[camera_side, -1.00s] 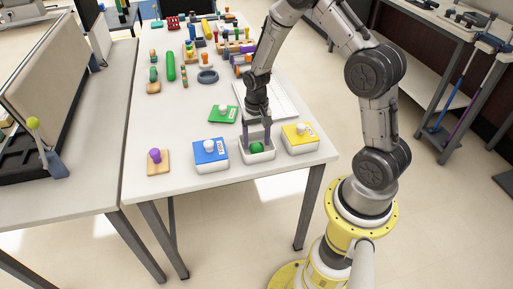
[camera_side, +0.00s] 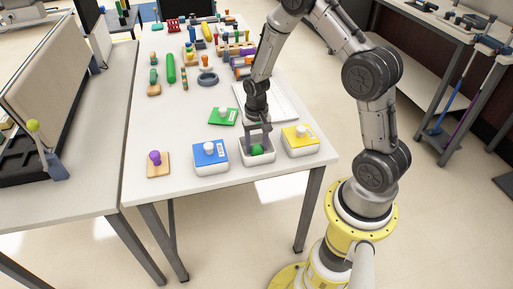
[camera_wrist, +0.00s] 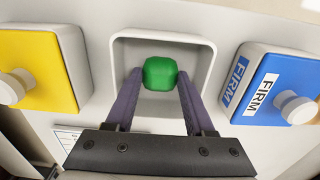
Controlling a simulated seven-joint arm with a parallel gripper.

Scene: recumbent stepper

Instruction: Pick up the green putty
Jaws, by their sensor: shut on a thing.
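The green putty (camera_side: 257,149) is a small rounded lump inside a white open box (camera_side: 270,158) near the table's front edge. In the wrist view the putty (camera_wrist: 160,73) sits between the tips of my two purple-grey fingers. My gripper (camera_side: 258,144) reaches down into the box from above and is shut on the putty, with a finger touching each side. In the wrist view my gripper (camera_wrist: 160,80) shows the white box walls (camera_wrist: 205,60) around the putty. A green lid with a white knob (camera_side: 222,116) lies on the table behind the box.
A blue-lidded box marked FIRM (camera_side: 210,153) stands close on the left, and a yellow-lidded box (camera_side: 300,138) close on the right. A wooden block with a purple knob (camera_side: 155,163) is further left. Many therapy items crowd the table's back.

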